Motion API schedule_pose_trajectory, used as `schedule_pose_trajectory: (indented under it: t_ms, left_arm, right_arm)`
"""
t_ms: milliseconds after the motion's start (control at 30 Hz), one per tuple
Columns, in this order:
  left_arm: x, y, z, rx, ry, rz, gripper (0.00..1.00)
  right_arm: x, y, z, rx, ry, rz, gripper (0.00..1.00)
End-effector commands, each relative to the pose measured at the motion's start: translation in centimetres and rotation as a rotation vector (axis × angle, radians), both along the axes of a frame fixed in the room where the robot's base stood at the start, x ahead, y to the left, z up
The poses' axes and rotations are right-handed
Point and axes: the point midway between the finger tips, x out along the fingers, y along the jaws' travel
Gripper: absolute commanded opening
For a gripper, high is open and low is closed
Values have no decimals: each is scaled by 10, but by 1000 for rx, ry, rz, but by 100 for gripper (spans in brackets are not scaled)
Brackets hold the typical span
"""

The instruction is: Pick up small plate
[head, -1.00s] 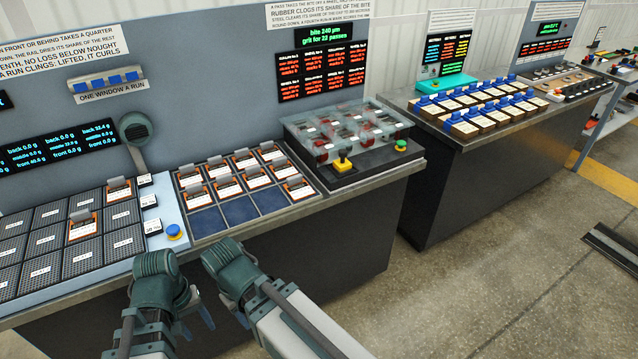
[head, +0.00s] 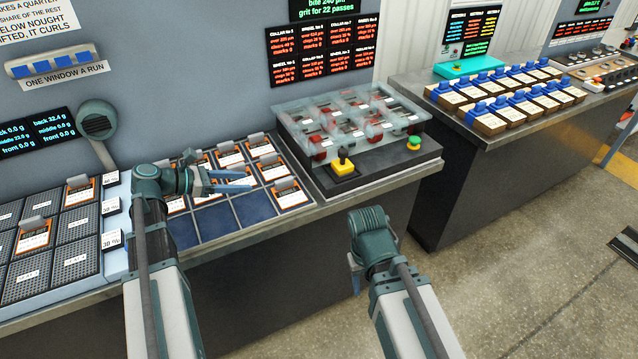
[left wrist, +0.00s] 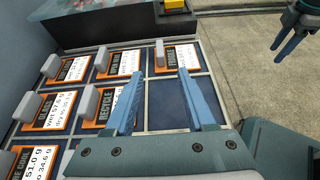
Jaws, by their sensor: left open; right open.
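Small plates with orange borders, white labels and grey tabs lie in a slotted tray (head: 255,212). One plate (head: 290,197) is at its right front, and another (head: 272,171) is behind it. My left gripper (head: 245,182) is open and empty over the tray, hiding some plates. In the left wrist view its fingers (left wrist: 163,95) point over bare blue cells. My right gripper (head: 356,272) is open and empty in front of the bench.
A clear-covered box (head: 350,120) with a yellow block and a green button stands right of the tray. A dark grid panel (head: 72,262) holding two similar plates is at left. Another bench (head: 480,165) with blue-clipped blocks stands further right. The floor between is clear.

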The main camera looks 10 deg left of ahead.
Motion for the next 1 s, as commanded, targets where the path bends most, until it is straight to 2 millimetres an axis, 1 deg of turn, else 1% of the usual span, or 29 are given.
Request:
schedule_pose_trajectory:
  t_ms: [33, 100, 233, 500, 600, 700, 1000]
  left_arm:
    - [0, 4, 1, -12, 3, 10, 55]
    - [0, 4, 2, -19, 5, 15, 55]
    - [4, -3, -3, -18, 5, 11, 55]
    - [30, -42, -24, -15, 5, 7, 55]
    - [38, -53, -29, -14, 5, 7, 55]
    - [42, -60, -32, -14, 4, 10, 55]
    - [45, -65, -33, -14, 4, 10, 55]
  right_arm:
    - [0, 0, -1, 0, 0, 0, 50]
    - [0, 0, 0, 0, 0, 0, 50]
    - [0, 0, -5, 0, 0, 0, 50]
    - [0, 0, -26, 0, 0, 1, 50]
    - [0, 0, -31, 0, 0, 1, 50]
    - [0, 0, -33, 0, 0, 1, 50]
    - [0, 0, -35, 0, 0, 1, 50]
